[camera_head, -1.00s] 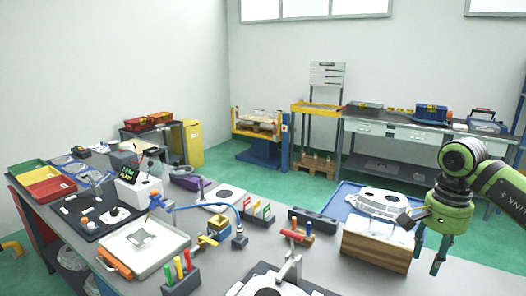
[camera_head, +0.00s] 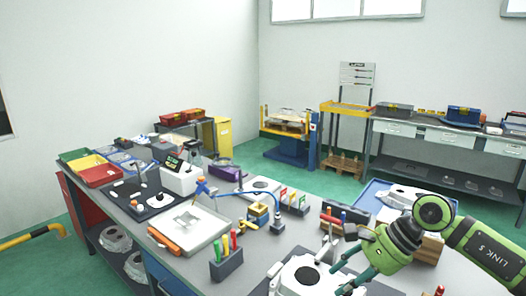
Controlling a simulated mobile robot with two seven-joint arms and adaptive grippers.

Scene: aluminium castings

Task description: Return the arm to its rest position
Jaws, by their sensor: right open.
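My right arm comes in from the right edge, and its green and black gripper (camera_head: 340,277) points down and to the left. It is open, with nothing visible between its fingers. The fingers appear over or in front of a white casting (camera_head: 304,272) at the bottom of the bench; I cannot tell how high above it they are. The wrist partly hides a wooden block (camera_head: 430,249) and the casting on the blue tray. My left gripper is not in view.
The grey bench (camera_head: 262,252) is crowded. A white casting (camera_head: 405,194) lies on a blue tray (camera_head: 366,198). A holder with coloured handles (camera_head: 227,262) and a blue hose (camera_head: 245,194) stand further left. A white tray (camera_head: 212,235) lies left of them.

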